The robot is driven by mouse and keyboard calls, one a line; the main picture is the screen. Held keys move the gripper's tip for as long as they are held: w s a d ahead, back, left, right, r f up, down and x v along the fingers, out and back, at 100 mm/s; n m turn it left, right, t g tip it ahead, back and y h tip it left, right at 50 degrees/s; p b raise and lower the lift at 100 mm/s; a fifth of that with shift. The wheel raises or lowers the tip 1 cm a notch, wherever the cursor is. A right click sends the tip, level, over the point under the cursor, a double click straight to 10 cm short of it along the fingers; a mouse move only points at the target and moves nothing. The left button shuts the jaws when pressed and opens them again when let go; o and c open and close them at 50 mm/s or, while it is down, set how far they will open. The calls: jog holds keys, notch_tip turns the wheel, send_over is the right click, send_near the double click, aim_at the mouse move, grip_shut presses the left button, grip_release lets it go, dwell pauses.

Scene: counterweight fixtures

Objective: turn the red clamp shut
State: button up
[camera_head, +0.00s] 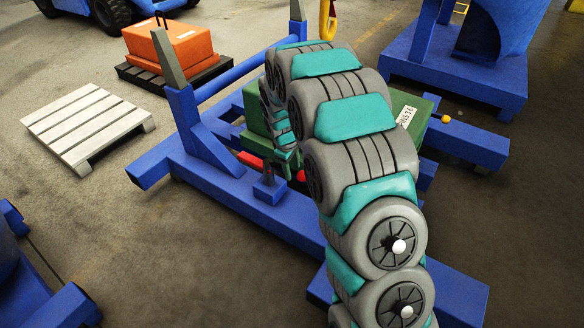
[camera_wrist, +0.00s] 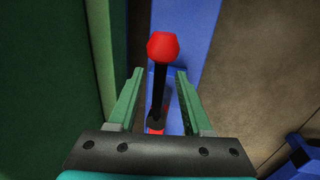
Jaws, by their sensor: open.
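In the wrist view the red clamp shows as a black lever with a red knob (camera_wrist: 163,46) at its end and a bit of red at its foot. My gripper (camera_wrist: 159,76) is open, with its two green fingers on either side of the black lever. Gaps show between the lever and both fingers, and the knob lies beyond the fingertips in the picture. In the head view my own arm hides most of the clamp and the gripper. Small red parts (camera_head: 250,160) show beside the arm there; I cannot tell which belong to this clamp.
A blue fixture frame (camera_head: 215,178) holds a green block (camera_head: 413,113) with a white label. A wooden pallet (camera_head: 88,124) and an orange weight on a dark pallet (camera_head: 170,43) stand at left. More blue stands are at the upper right and lower left. Floor at right is clear.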

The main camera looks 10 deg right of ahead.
grip_shut()
dwell(1.3)
